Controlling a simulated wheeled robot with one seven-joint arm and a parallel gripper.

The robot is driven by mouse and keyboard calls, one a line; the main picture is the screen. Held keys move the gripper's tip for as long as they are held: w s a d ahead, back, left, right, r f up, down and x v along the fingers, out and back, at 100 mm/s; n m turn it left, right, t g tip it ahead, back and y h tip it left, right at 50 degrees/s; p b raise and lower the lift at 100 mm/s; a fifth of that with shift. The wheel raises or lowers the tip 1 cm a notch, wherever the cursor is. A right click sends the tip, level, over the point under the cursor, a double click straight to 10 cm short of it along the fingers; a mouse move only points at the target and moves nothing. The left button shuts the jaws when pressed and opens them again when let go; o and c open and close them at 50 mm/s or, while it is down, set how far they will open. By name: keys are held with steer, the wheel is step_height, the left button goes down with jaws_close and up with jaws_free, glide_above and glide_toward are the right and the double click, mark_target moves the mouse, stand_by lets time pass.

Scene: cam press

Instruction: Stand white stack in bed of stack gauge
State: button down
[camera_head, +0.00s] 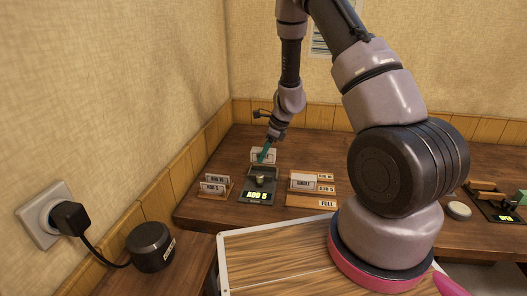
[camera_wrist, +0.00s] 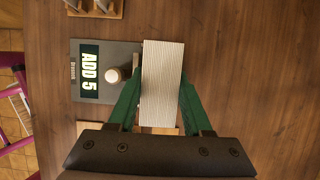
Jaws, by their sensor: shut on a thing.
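The white stack (camera_wrist: 163,70), a pale ridged block, is held between the green fingers of my gripper (camera_wrist: 160,90) in the wrist view. In the head view the stack (camera_head: 258,155) is at the back of the stack gauge, with my gripper (camera_head: 264,155) on it. The stack gauge (camera_head: 257,184) is a dark grey device with a round knob and a lit display reading "ADD 5". In the wrist view the gauge (camera_wrist: 76,97) lies left of the stack, which covers its right part. The bed is mostly hidden, and I cannot tell whether the stack touches it.
A small rack (camera_head: 214,188) with labelled plates stands left of the gauge. Wooden plates marked "SINGLE", "ADD 5" and "FULL" (camera_head: 327,204) lie to its right. A black round device (camera_head: 150,246) stands at lower left. Bare table shows right of the stack in the wrist view.

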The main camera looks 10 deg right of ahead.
mark_target(264, 167)
steer(key=shift+f, duration=2.35)
steer(key=shift+s+f, duration=0.35)
steer(key=shift+f, duration=0.2)
steer(key=shift+c, duration=1.9)
jaws_free()
steer(key=shift+c, duration=1.2)
steer(key=shift+o, duration=1.1)
steer(key=shift+w+a+r, duration=0.1)
steer(key=shift+w+r, duration=0.15)
steer(key=shift+r, duration=0.35)
steer(key=shift+o, duration=0.8)
steer(key=shift+w+r, duration=0.1)
steer(key=shift+r, duration=2.75)
